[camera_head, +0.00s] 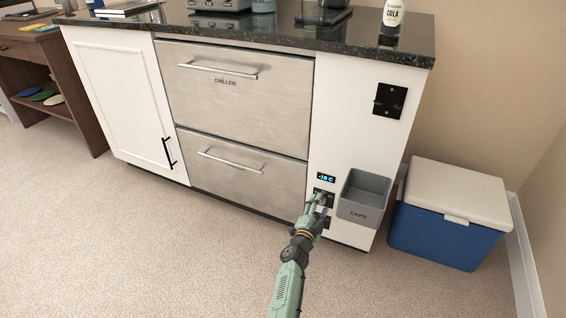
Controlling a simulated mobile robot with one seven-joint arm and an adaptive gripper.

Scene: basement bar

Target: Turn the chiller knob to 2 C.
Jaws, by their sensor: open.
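The chiller (240,100) is a steel drawer unit, with its upper drawer marked CHILLER and both drawers closed. On the white panel to its right, a small dark display (326,178) shows blue digits that look like -18 C. Just below it is a dark control plate (330,196), mostly covered by my gripper. The knob itself is hidden or too small to make out. My gripper (318,199) is open, with its fingers in front of this plate. I cannot tell whether they touch anything.
A grey CAPS bin (364,196) is fixed on the panel close to the right of my gripper. A black bottle opener plate (389,100) is above it. A blue cooler (440,233) stands on the floor at right. The carpet (150,255) in front is clear.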

